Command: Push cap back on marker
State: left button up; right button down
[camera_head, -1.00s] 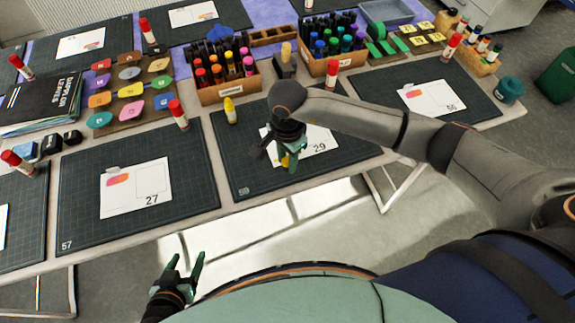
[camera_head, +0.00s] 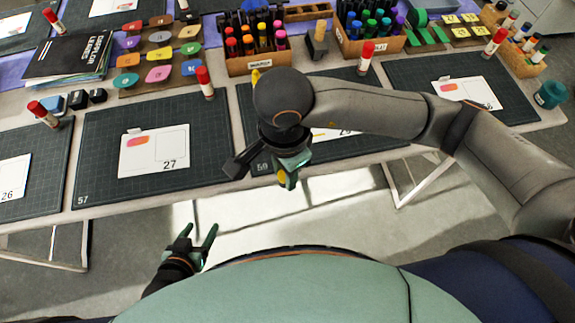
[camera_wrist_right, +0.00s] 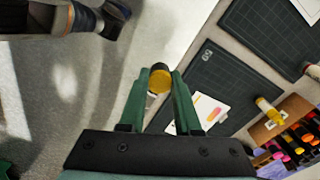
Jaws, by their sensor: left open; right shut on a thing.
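My right gripper (camera_head: 287,180) is shut on a short, round yellow piece (camera_wrist_right: 158,80) with a dark end. It holds it in the air off the front edge of the table. I cannot tell from its shape whether this piece is the cap or a marker. A yellow marker-like thing (camera_wrist_right: 268,110) stands on the mat in the right wrist view. In the head view only its top (camera_head: 255,76) shows, behind my right arm. My left gripper (camera_head: 200,232) is open and empty, low in front of the table.
Dark cutting mats (camera_head: 100,178) line the table, with a numbered card (camera_head: 154,151) on one. Red-capped sticks (camera_head: 205,82) stand around. A wooden marker box (camera_head: 250,64) is at the back. Open floor lies before the table.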

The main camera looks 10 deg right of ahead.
jog(key=shift+w+d, duration=0.1)
jog(key=shift+w+d, duration=0.2)
jog(key=shift+d, duration=0.1)
jog(key=w+d+r+n, duration=0.3)
jog(key=d+n, duration=0.3)
jog(key=d, duration=0.1)
jog(key=w+d+r+n, duration=0.3)
jog(key=d+n, duration=0.4)
jog(key=shift+w+d, duration=0.3)
pick_arm(q)
jog(key=shift+c, duration=1.3)
pick_arm(e)
jog(key=shift+w, duration=0.1)
